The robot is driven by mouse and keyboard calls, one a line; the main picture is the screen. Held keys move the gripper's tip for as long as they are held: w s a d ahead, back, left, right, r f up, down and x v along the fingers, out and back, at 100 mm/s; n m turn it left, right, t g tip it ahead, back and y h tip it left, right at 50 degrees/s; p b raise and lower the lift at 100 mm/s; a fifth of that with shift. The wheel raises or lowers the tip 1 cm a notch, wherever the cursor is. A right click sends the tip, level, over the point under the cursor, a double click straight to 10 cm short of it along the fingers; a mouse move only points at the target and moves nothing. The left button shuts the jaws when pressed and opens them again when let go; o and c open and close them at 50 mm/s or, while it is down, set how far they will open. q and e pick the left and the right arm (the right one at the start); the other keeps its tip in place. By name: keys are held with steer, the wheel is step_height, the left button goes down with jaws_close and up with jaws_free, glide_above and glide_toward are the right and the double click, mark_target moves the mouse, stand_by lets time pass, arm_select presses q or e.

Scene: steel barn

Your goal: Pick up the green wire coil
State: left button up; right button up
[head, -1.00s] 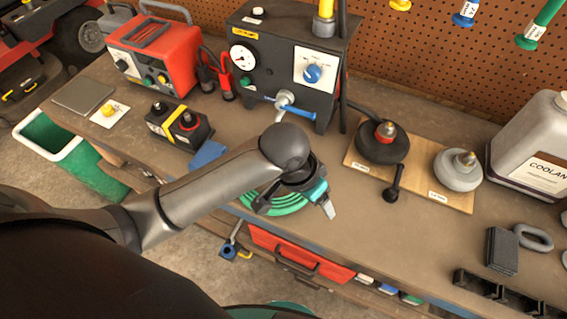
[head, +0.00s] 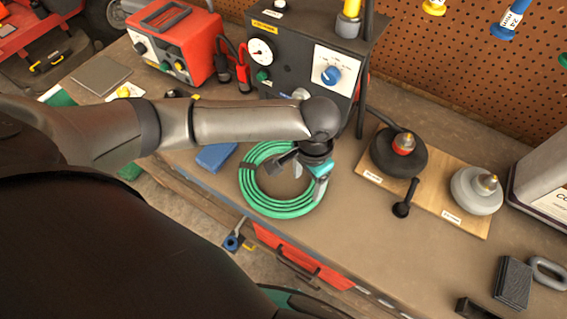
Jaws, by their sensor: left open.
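The green wire coil (head: 286,207) lies flat on the brown workbench, in the middle of the head view. Its front and left side show clearly, while its back right part is hidden by my left arm and gripper. My left gripper (head: 299,172) is open over the coil's right part. One dark finger is over the coil's middle and the other, with a teal part and a grey tip, is over its right rim. I cannot tell whether the fingers touch the coil. My right gripper is not in view.
A dark gauge box (head: 300,62) and a red charger (head: 176,45) stand behind the coil. A blue block (head: 215,157) lies left of it. A wooden board (head: 440,203) with two round weights is to the right. The bench front (head: 300,240) is close.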

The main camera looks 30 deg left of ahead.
mark_target(305, 199)
arm_select(q)
steer(key=f, duration=0.5)
steer(key=f+b, duration=0.1)
steer(key=f, duration=0.1)
steer(key=shift+s+d+f, duration=0.15)
steer(key=shift+s+f, duration=0.1)
steer(key=shift+s, duration=0.05)
jaws_close()
stand_by(0.4)
steer(key=shift+r, duration=0.1)
stand_by(0.7)
